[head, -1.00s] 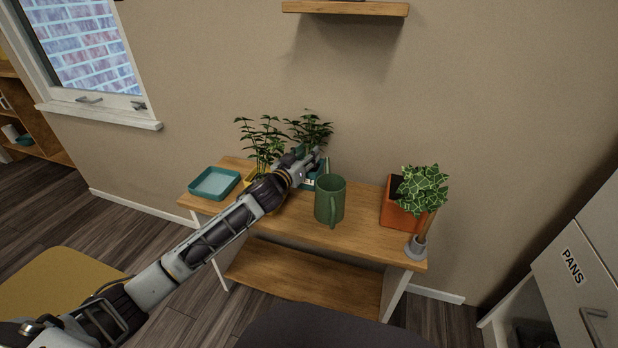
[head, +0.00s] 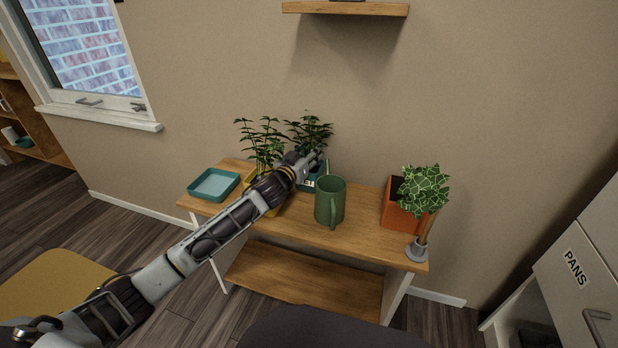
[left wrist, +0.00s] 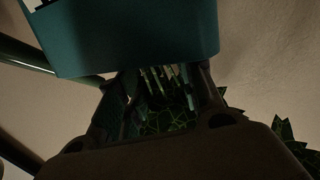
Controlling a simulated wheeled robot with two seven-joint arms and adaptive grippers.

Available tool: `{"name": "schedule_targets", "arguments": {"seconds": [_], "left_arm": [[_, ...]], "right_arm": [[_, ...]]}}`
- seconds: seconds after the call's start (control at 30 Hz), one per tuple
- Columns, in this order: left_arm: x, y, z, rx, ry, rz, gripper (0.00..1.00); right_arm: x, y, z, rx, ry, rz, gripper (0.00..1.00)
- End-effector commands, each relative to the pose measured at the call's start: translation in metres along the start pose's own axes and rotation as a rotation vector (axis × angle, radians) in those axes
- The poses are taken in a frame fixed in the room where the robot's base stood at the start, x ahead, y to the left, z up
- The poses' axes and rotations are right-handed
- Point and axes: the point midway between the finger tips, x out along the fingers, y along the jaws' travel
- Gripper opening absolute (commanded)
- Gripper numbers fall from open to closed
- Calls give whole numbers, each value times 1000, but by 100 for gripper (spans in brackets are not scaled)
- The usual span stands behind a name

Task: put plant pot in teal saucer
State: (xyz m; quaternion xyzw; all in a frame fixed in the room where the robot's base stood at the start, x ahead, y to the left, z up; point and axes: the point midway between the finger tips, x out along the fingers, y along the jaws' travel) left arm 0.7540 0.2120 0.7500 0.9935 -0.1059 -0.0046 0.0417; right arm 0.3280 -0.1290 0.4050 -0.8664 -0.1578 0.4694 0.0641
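The teal saucer (head: 202,195), a shallow square tray, sits at the left end of the wooden table and looks empty. A teal plant pot (head: 317,185) with a white label and a leafy plant stands behind my left gripper (head: 313,160), partly hidden by it. In the left wrist view the teal pot (left wrist: 140,40) fills the top, close to the camera. The fingers of my left gripper (left wrist: 160,90) are apart, with stems visible between them; their tips are hidden by the pot. I cannot tell whether they touch it. My right gripper is not in view.
A yellow pot (head: 272,211) with a plant is partly behind my left arm. A green watering can (head: 328,203) stands just right of the gripper. An orange pot (head: 396,213) and a grey-headed tool (head: 416,250) are at the right end. A wall shelf (head: 345,8) hangs above.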

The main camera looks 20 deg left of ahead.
Motion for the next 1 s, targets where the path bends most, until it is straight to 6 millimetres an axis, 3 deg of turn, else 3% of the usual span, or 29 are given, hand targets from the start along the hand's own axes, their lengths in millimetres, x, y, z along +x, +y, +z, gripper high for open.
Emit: {"name": "schedule_targets", "arguments": {"seconds": [0.03,0.23,1.0], "left_arm": [[0,0,0,0,0,0,26],[0,0,0,0,0,0,0],[0,0,-4,0,4,1,0]], "right_arm": [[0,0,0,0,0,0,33],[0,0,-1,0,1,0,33],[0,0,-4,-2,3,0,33]]}}
